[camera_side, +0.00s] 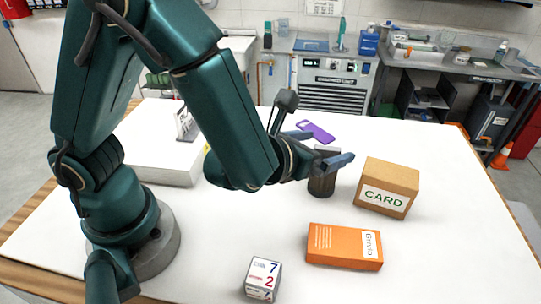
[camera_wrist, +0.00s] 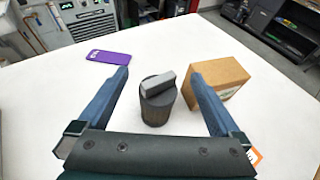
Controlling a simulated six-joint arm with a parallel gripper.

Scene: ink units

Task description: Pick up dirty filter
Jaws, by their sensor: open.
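The dirty filter looks to be the dark brown-grey cylinder (camera_wrist: 157,107) with a grey bar-shaped handle on top; it stands upright on the white table. In the side view the cylinder (camera_side: 321,185) shows under my gripper, its top partly hidden by the fingers. My gripper (camera_side: 324,147) is open, with its blue fingers to either side of the cylinder's top. In the wrist view my gripper (camera_wrist: 160,78) shows one finger on each side of the cylinder, with gaps between. Nothing is held.
A cardboard box marked CARD (camera_side: 388,187) stands close to the right of the cylinder. An orange box (camera_side: 335,246) and a white numbered cube (camera_side: 263,279) lie nearer the front. A purple flat object (camera_side: 315,131) lies behind. The table's right side is clear.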

